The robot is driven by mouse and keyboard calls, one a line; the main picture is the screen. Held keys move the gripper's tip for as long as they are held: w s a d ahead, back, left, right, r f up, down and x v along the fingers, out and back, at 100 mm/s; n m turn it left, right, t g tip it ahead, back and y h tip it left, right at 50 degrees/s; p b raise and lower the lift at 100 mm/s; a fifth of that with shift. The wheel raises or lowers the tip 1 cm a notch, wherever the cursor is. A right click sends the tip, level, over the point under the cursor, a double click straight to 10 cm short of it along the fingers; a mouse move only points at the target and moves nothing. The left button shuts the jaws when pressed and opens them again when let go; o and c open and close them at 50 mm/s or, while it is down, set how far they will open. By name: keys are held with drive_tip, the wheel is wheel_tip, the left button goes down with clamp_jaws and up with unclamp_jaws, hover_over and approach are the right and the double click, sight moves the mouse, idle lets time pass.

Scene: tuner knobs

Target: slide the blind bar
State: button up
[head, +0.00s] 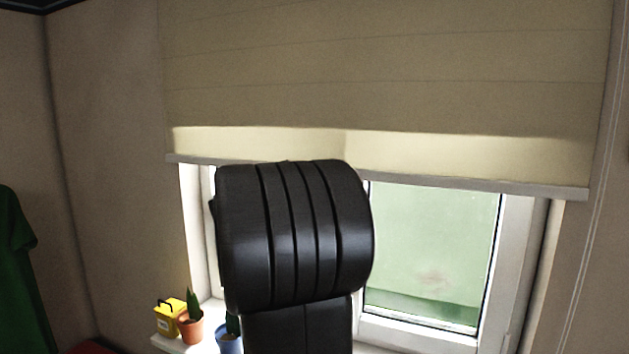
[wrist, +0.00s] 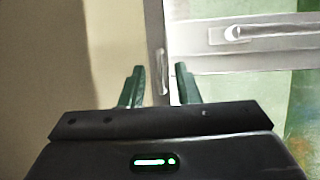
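The beige blind (head: 400,60) hangs over the upper part of the window. The blind bar (head: 470,185) is a thin grey strip along its lower edge, tilting slightly down to the right. My arm's black link hides a middle part of the bar in the head view. My gripper (wrist: 161,84) shows in the wrist view with two green fingers apart and nothing visibly held between them. I cannot make out the blind bar for sure in the wrist view, nor whether the fingers touch anything.
The window pane (head: 430,250) in its white frame is below the blind. A yellow box (head: 170,315) and an orange plant pot (head: 190,328) and a blue pot (head: 230,342) stand on the sill at lower left. A pale cord (head: 597,220) hangs at the right. Green cloth (head: 18,260) is at far left.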

drive_tip(key=b+v, duration=0.4)
drive_tip(key=v, duration=0.9)
drive_tip(key=shift+s+a, duration=0.3)
drive_tip(key=shift+r, duration=0.1)
drive_tip(key=p+x, duration=0.4)
drive_tip(key=x, duration=1)
drive_tip(key=shift+f, duration=0.3)
